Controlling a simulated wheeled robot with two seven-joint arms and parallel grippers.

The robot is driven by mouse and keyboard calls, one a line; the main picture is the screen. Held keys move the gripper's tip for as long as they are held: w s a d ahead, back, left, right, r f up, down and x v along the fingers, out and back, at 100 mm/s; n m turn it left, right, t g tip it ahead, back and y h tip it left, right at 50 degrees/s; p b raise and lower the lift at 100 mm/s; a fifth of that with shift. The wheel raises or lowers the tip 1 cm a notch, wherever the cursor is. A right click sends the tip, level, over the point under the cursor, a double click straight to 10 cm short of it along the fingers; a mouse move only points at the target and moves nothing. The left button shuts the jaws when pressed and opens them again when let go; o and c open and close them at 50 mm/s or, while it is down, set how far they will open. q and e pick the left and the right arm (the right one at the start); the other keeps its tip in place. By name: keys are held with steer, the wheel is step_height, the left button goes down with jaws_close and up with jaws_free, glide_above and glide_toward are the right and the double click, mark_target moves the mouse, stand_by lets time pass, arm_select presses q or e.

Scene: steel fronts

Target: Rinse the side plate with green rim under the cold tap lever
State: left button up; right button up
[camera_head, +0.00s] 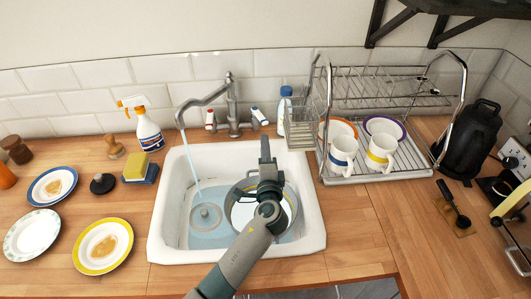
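I cannot make out a plainly green-rimmed plate. A white side plate (32,235) with a faint, speckled rim lies on the counter at the left; its rim colour is unclear. The tap (205,97) runs a stream of water into the left part of the sink (158,225). The cold tap lever (260,116), blue-tipped, is to the right of the spout; a red-tipped lever (210,119) is to its left. My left gripper (265,150) is over the right half of the sink, above a round, pale item (241,213) that it partly hides. Its finger opening is unclear.
A blue-rimmed plate (52,186) and a yellow-rimmed plate (103,246), both with brown stains, lie left of the sink. A sponge (136,166) and spray bottle (148,130) stand near. The dish rack (375,176) holds mugs and plates at right.

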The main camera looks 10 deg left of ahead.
arm_select(q)
steer(key=v, duration=0.3)
arm_select(e)
steer(key=shift+d+r, duration=0.1)
steer(key=shift+d, duration=0.25)
steer(key=shift+d, duration=0.1)
